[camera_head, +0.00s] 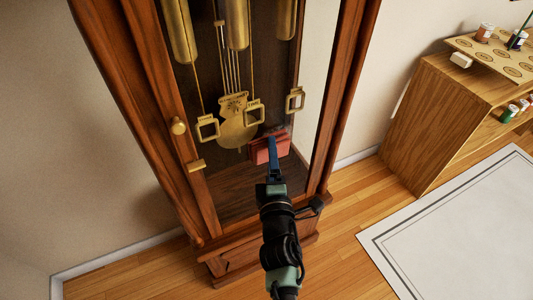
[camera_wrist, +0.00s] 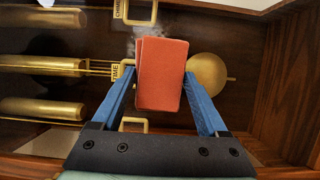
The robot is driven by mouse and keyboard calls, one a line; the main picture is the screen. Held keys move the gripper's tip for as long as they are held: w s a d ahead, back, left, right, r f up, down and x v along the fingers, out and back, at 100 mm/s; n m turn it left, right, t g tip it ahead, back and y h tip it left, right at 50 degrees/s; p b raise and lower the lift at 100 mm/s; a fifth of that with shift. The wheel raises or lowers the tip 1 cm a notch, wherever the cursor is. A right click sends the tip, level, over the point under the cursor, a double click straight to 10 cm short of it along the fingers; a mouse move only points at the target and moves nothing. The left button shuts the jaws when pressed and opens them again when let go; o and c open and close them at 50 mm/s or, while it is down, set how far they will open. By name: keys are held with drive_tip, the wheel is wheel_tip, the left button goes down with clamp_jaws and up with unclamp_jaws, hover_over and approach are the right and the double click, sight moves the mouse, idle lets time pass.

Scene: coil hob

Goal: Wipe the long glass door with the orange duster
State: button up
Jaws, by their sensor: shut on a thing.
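The long glass door (camera_head: 183,150) is the wood-framed front of a tall clock case, with a round knob on its left side. My gripper (camera_head: 271,152) is at the lower right part of the glass. It is shut on the orange duster (camera_head: 259,153), a flat red-orange pad. In the wrist view the duster (camera_wrist: 162,75) sits between the two blue fingers, with its broad face towards the camera. A greyish smudge shows beside the duster's edge in both views. I cannot tell whether the duster touches the glass.
Brass weights (camera_head: 179,30) and a pendulum (camera_head: 236,128) hang behind the glass. A wooden cabinet (camera_head: 440,115) with small jars stands to the right. A white bordered rug (camera_head: 460,235) lies on the wood floor, with open floor between it and the clock.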

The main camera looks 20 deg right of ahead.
drive_tip(key=shift+w+d+r+p, duration=0.1)
drive_tip(key=shift+d+r+p, duration=0.1)
drive_tip(key=shift+d+p, duration=1.05)
drive_tip(key=shift+w+d+r+p, duration=0.1)
drive_tip(key=shift+d+r+p, duration=0.1)
drive_tip(key=shift+d+p, duration=1)
drive_tip(key=shift+d+f, duration=0.2)
drive_tip(key=shift+d, duration=1)
drive_tip(key=s+p, duration=0.2)
drive_tip(key=s, duration=0.4)
drive_tip(key=shift+f+p, duration=0.15)
drive_tip(key=shift+p, duration=0.15)
drive_tip(key=shift+s, duration=0.15)
drive_tip(key=shift+s+d+p, duration=0.1)
drive_tip(key=shift+s+p, duration=0.45)
drive_tip(key=shift+s, duration=0.9)
